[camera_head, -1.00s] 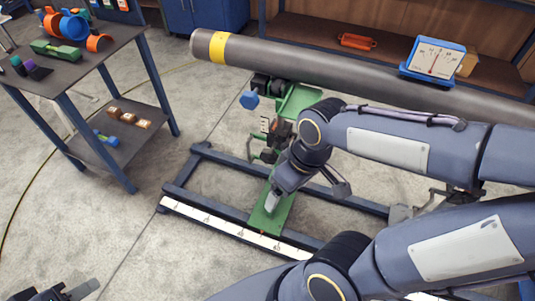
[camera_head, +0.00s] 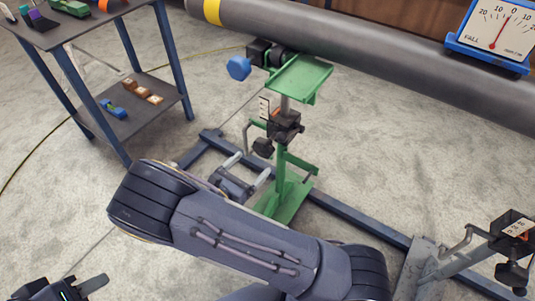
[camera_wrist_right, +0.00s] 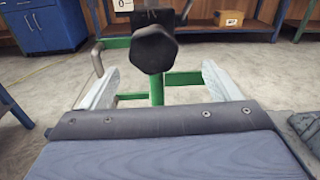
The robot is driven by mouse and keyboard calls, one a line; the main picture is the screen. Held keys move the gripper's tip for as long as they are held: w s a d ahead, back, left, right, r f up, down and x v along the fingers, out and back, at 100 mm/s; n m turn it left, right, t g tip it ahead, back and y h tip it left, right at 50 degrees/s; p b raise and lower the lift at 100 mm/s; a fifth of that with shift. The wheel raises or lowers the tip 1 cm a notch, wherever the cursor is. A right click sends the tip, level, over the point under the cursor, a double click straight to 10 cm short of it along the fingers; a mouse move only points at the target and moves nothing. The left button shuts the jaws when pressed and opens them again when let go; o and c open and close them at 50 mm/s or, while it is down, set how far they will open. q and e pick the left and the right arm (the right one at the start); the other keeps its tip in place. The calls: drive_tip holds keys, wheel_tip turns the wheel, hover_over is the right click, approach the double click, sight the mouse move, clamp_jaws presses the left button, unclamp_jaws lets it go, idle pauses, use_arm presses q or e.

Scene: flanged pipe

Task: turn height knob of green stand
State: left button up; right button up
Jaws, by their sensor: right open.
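The green stand (camera_head: 300,78) is upright under the pipe, on the floor frame. Its dark, faceted height knob (camera_head: 263,148) sits on the side of the post below a small white scale. My right gripper (camera_head: 247,171) is open and empty, in front of the stand and slightly below the knob. In the right wrist view the knob (camera_wrist_right: 155,48) appears between the two spread fingers (camera_wrist_right: 160,74), close to the upper edge. I see no finger touching it. My left gripper (camera_head: 82,289) is at the lower left, cut off by the picture edge, far from the stand.
The grey pipe (camera_head: 370,52) with a yellow band runs above the stand and carries a blue-framed gauge (camera_head: 497,30). A blue hexagonal knob (camera_head: 238,67) juts out near the stand's top. A second, grey stand (camera_head: 425,262) is at right. A shelf table (camera_head: 130,118) stands left.

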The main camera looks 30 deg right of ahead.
sight(261, 152)
drive_tip(key=shift+n+t, duration=0.4)
drive_tip(key=shift+t, duration=0.1)
drive_tip(key=x, duration=0.3)
drive_tip(key=b+x, duration=0.1)
drive_tip(key=x, duration=0.3)
drive_tip(key=shift+w+d+f, duration=0.15)
drive_tip(key=shift+w+f, duration=0.1)
drive_tip(key=shift+w, duration=0.15)
drive_tip(key=shift+c, duration=0.3)
drive_tip(key=c, duration=0.9)
